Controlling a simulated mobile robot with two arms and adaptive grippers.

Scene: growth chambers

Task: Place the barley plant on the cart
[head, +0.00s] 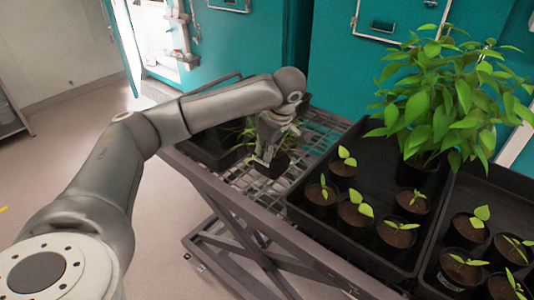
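The barley plant, with thin grassy green leaves (240,131) and a dark pot (277,167), is at the wire-mesh top of the cart (228,176). My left gripper (267,154) reaches down over the pot from above, its fingers at the pot. The gripper and wrist hide part of the plant. Whether the fingers are closed on the pot, and whether the pot rests on the mesh or hangs just above it, I cannot tell. My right gripper is not in view.
A black tray (294,213) of several seedling pots stands on the right, with a tall leafy plant (438,105) behind them. Another black tray (205,155) lies on the cart's left end. Bare mesh shows between the trays. Teal chambers (335,60) stand behind.

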